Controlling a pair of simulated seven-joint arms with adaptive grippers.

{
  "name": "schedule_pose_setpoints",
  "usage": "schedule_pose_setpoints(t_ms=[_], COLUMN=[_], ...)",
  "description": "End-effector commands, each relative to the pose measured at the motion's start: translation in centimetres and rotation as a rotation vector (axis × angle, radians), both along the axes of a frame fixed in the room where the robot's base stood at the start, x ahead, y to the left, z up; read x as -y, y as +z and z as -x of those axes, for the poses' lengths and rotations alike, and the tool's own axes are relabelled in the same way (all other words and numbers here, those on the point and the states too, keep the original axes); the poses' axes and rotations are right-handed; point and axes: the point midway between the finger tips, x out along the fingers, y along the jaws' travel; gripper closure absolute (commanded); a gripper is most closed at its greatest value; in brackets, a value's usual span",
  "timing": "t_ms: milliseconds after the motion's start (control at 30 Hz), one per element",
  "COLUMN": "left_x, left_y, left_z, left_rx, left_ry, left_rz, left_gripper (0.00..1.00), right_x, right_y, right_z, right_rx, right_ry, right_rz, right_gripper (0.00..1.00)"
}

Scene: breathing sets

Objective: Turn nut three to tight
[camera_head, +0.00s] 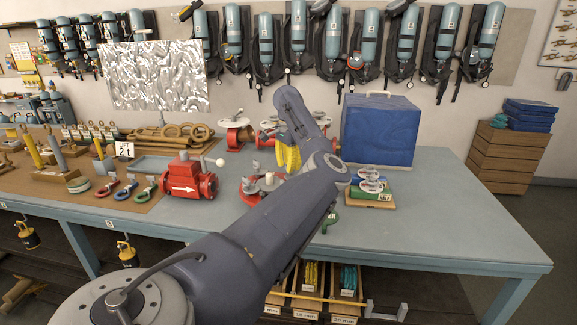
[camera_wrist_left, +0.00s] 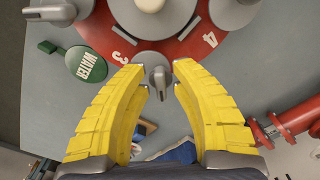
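A red flange (camera_head: 250,186) with grey fittings stands on the blue-grey bench, partly hidden by my left arm. In the left wrist view the red flange (camera_wrist_left: 190,50) carries white numbers 3 and 4 and several grey round parts. A grey nut with a lug (camera_wrist_left: 158,78), beside the number 3, lies between my left fingertips. My left gripper (camera_wrist_left: 161,84) has yellow fingers that are apart, one on either side of the lug. Contact is not visible. In the head view the left gripper (camera_head: 288,160) is mostly hidden behind my arm. My right gripper is not in view.
A green WATER tag (camera_wrist_left: 86,64) lies left of the flange. The bench's right end is clear.

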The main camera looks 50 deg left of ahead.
Motion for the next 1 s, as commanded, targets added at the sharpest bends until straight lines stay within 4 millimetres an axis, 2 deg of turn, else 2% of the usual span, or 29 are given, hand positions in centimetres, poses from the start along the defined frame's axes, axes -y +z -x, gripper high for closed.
schedule_pose_setpoints(t_ms=[33, 200, 667, 1000], left_x=[0.00, 0.01, -0.01, -0.20], left_y=[0.01, 0.02, 0.03, 0.02], left_z=[-0.01, -0.01, -0.02, -0.04], left_rx=[0.000, 0.000, 0.001, 0.000], left_ry=[0.000, 0.000, -0.049, -0.305], left_rz=[0.000, 0.000, 0.001, 0.001], left_gripper=[0.83, 1.00, 1.00, 1.00], right_x=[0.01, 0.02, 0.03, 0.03], right_y=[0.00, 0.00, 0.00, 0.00], right_z=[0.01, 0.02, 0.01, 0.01], right_rx=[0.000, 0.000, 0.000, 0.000], right_ry=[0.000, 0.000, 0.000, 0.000], right_rz=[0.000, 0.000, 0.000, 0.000], right_gripper=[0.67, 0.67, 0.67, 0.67])
